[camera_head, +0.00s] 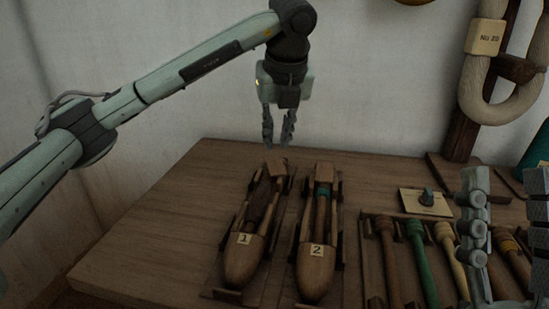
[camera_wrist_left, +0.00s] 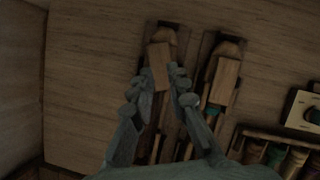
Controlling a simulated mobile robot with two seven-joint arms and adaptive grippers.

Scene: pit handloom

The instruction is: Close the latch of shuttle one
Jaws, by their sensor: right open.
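Shuttle one (camera_head: 237,262) is a pointed wooden shuttle labelled 1, lying in a holder on the table. A dark brown piece (camera_head: 261,203) shows in its middle. A pale wooden block (camera_head: 276,168) is at its far end; it also shows in the left wrist view (camera_wrist_left: 159,66). I cannot tell whether this latch is raised. My left gripper (camera_head: 278,141) points down over that far end, its two fingers apart with a gap between them. In the left wrist view the fingertips (camera_wrist_left: 163,85) lie either side of the block; contact is unclear. My right gripper (camera_head: 507,215) is open at the right edge.
Shuttle two (camera_head: 315,270) lies close on the right, in its own holder. A rack of coloured handled rods (camera_head: 417,262) and a small plate with a knob (camera_head: 425,201) stand further right. The table (camera_head: 135,245) is clear on the left.

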